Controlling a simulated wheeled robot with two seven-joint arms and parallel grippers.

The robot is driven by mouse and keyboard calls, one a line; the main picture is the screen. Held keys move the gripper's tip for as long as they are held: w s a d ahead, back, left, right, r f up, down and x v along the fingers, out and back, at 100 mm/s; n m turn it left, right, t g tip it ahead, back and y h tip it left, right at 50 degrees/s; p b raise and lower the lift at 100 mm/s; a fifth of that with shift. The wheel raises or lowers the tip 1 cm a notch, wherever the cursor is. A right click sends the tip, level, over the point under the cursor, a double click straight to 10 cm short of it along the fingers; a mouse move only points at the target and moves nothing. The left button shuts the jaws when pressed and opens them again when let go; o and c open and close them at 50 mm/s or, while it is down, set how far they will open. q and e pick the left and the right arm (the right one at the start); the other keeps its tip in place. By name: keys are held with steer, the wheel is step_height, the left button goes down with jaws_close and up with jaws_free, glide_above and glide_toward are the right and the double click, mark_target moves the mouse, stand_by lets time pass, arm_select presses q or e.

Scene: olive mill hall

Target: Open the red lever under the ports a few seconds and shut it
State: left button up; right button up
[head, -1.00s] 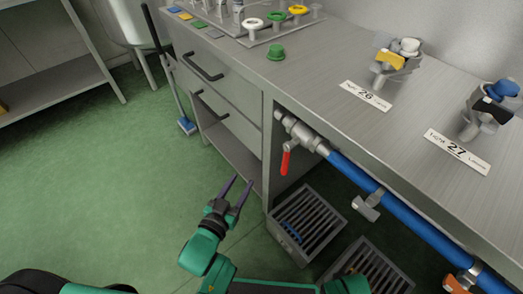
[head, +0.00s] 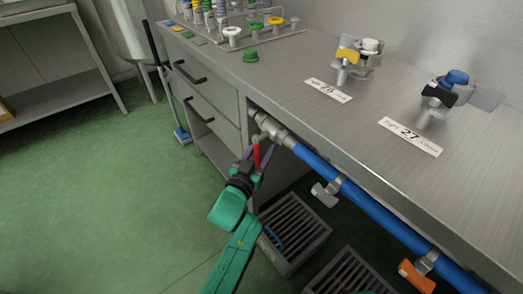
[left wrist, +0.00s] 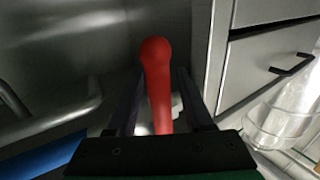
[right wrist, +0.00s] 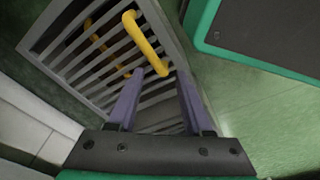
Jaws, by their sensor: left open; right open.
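The red lever (head: 257,156) hangs from the metal valve (head: 265,125) at the left end of the blue pipe, under the counter edge. In the left wrist view the red lever (left wrist: 157,80) stands between the two fingers. My left gripper (head: 257,158) is open, with its fingers on either side of the lever; I cannot tell whether they touch it. The ports (head: 345,70) with yellow and white caps, and those with blue and black caps (head: 440,97), stand on the counter above. My right gripper (right wrist: 158,85) is open and empty, above a floor grate; it is not in the head view.
The blue pipe (head: 360,200) runs right along the counter front, with a grey handle (head: 326,193) and an orange handle (head: 416,276) on it. Slatted crates or grates (head: 291,232) stand below. Drawers (head: 205,90) are left of the valve.

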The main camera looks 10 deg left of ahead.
arm_select(q)
jaws_close()
steer(key=shift+s+f, duration=0.1)
stand_by(1.2)
